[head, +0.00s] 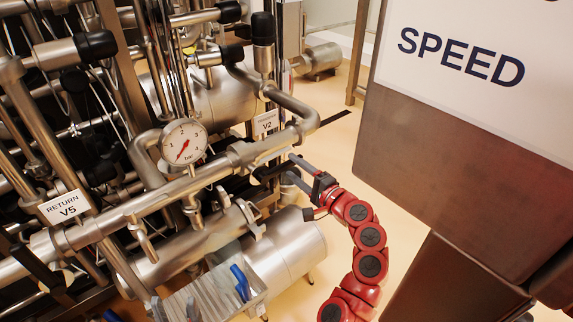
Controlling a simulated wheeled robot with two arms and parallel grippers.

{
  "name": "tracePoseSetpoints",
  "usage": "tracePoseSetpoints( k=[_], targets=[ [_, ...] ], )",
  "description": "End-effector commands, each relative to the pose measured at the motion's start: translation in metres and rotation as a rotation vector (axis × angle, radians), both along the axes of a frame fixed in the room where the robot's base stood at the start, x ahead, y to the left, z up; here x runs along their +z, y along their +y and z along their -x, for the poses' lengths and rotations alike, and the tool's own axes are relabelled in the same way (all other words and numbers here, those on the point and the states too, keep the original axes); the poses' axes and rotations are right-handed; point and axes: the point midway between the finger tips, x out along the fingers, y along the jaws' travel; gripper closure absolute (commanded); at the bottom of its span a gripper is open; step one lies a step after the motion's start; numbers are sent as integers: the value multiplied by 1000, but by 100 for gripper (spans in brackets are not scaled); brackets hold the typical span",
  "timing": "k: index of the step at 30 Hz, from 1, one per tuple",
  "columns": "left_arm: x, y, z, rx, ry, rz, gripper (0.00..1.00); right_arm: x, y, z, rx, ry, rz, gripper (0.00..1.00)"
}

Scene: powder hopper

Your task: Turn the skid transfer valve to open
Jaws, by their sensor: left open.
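A white tag marked V2 (266,122), with a smaller word above that is hard to read, hangs by the steel pipework of the skid. Below it, a dark handle-like part (265,172) sticks out beneath the thick pipe; I cannot tell its exact angle. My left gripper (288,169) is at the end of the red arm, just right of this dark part. Its fingers are apart and point left toward it. I cannot tell whether they touch it or lie around it. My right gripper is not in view.
A pressure gauge (184,146) sits on the pipework. A tag RETURN V5 (65,206) is at the left. A blue lever (240,283) is low in the middle. A large brown panel marked SPEED (430,140) fills the right. Bare floor (345,150) shows between.

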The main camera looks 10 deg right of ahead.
Motion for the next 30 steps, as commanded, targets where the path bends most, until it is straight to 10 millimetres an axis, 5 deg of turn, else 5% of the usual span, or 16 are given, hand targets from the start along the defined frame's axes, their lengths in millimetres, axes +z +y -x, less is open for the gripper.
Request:
tracePoseSetpoints(
  k=[15, 30],
  targets=[
    [-24, 0, 0, 0, 0, 0, 43, -3, -61, 89, -5, 1, 1, 43],
    [-26, 0, 0, 0, 0, 0, 43, -1, -69, 104, -1, 3, 1, 43]
  ],
)
